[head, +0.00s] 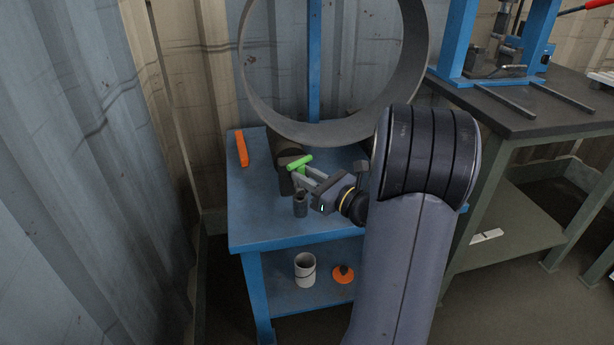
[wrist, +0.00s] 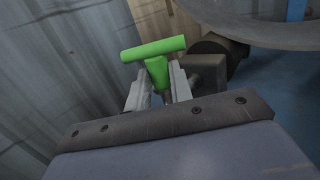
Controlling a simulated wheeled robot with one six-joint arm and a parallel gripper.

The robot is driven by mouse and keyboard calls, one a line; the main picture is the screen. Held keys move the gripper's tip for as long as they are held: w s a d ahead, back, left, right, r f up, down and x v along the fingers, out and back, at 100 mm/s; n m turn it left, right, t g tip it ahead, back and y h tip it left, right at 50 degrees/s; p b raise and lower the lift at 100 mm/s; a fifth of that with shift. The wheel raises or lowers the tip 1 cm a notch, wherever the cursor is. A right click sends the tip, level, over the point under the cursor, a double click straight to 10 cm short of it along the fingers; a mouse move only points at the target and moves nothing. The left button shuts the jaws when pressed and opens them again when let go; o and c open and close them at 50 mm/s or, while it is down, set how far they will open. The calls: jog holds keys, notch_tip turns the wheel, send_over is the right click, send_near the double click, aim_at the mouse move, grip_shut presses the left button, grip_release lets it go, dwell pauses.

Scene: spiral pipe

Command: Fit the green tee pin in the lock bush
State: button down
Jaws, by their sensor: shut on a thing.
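My gripper (head: 309,174) is shut on the green tee pin (head: 299,162) above the blue table. The wrist view shows the pin's green crossbar (wrist: 153,49) lying across, beyond the fingertips (wrist: 157,92), with its stem between the fingers. The pin's lower end is mostly hidden. A dark block (wrist: 208,74) stands close to the right finger in the wrist view; I cannot tell whether they touch. A small dark upright cylinder (head: 300,205) stands on the table below my gripper. I cannot tell for certain which part is the lock bush.
A large grey pipe ring (head: 262,115) rises over the back of the blue table (head: 262,232). A dark roller (head: 283,143) lies beneath it. An orange bar (head: 242,148) lies at the left. A white cup (head: 305,270) and an orange item (head: 343,274) sit on the lower shelf.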

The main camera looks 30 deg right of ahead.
jog(key=shift+f+b, duration=2.15)
jog(key=shift+f, duration=0.6)
jog(key=c, duration=1.2)
grip_release()
jog(key=shift+s, duration=0.1)
jog(key=p+v, duration=0.2)
jog(key=v, duration=0.8)
jog(key=shift+s, duration=0.3)
jog(key=shift+w, duration=0.1)
